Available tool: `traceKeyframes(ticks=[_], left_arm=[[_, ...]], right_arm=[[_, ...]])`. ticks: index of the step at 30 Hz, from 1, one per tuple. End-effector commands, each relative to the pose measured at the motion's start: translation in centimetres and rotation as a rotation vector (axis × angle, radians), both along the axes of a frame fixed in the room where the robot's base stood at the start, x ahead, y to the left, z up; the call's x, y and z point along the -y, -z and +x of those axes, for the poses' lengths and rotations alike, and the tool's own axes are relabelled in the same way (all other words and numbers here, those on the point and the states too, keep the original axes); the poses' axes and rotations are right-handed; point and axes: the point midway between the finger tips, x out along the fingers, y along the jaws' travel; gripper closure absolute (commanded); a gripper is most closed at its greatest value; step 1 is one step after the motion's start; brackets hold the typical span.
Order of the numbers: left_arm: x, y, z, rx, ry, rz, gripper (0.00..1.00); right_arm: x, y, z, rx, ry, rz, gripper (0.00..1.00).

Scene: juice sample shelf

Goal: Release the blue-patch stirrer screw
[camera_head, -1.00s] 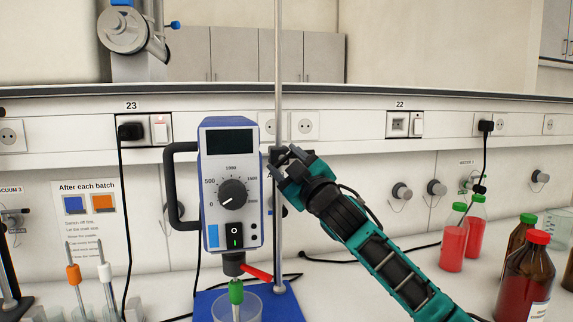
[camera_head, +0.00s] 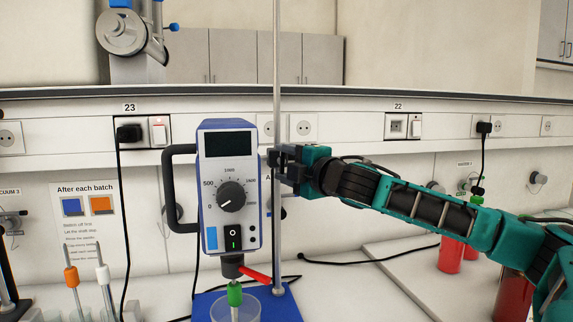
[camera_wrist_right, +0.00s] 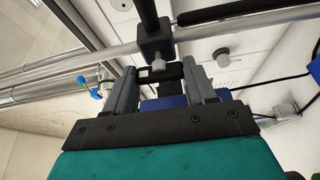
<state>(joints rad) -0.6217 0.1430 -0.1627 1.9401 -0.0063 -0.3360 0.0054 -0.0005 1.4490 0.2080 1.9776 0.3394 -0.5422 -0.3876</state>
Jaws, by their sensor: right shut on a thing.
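The blue stirrer (camera_head: 228,175) with a blue patch (camera_head: 211,237) on its front hangs beside a vertical steel rod (camera_head: 277,60). In the right wrist view, a dark clamp block (camera_wrist_right: 154,45) sits on the rod, with a pale screw (camera_wrist_right: 158,64) and dark screw handle (camera_wrist_right: 173,72) pointing towards my right gripper. My right gripper (camera_head: 281,166) is at the rod, right of the stirrer. In the wrist view its fingers (camera_wrist_right: 160,78) are on either side of the screw handle and shut on it. My left gripper is out of view.
A beaker (camera_head: 236,308) stands under the green chuck (camera_head: 235,294) on the blue base plate (camera_head: 287,303). A red lever (camera_head: 256,274) sticks out below the stirrer. Red bottles (camera_head: 450,255) stand right, partly behind my arm. Black cables hang along the wall.

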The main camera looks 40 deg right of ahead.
Motion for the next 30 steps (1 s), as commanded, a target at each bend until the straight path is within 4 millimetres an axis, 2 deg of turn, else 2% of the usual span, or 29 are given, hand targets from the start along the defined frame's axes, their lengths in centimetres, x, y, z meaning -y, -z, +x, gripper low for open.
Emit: traceKeyframes(ticks=[21, 22, 29, 30], left_arm=[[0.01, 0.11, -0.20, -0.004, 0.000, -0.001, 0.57], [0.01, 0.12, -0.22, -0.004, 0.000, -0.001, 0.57], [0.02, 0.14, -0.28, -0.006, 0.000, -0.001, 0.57], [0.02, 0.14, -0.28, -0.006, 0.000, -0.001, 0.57]], right_arm=[[-0.02, 0.04, 0.00, -0.035, -0.001, -0.063, 0.75], [-0.02, 0.04, 0.00, -0.035, -0.001, -0.063, 0.42], [-0.02, 0.00, 0.00, -0.034, -0.001, -0.062, 0.20], [-0.02, -0.01, 0.00, -0.034, -0.001, -0.062, 0.19]])
